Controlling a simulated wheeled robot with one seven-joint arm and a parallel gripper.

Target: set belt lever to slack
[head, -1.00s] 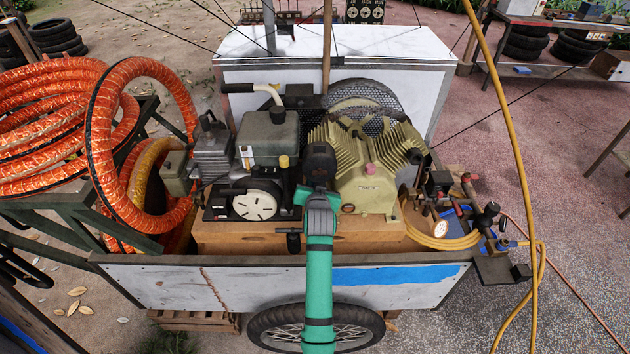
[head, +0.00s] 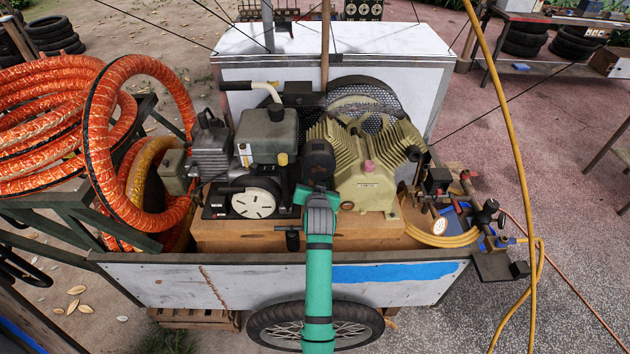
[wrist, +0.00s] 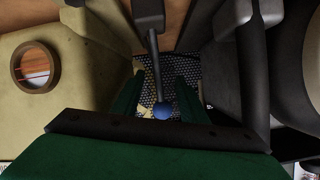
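The belt lever shows in the wrist view as a thin dark rod (wrist: 155,65) with a blue ball knob (wrist: 162,110) at its end. It runs from a dark block at the top of the view down between my fingers. My gripper (wrist: 158,97) has two dark green fingers, one on each side of the rod. A gap shows between the rod and each finger, so it is open around the lever. In the head view my green arm reaches to the compressor's middle and hides the lever and my fingertips.
The khaki finned compressor (head: 372,165) is right of my wrist, with a round sight glass (wrist: 36,66). The small engine (head: 267,140) is on the left. The cart's front wall (head: 250,285) lies under my arm. A yellow hose (head: 515,150) hangs at the right.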

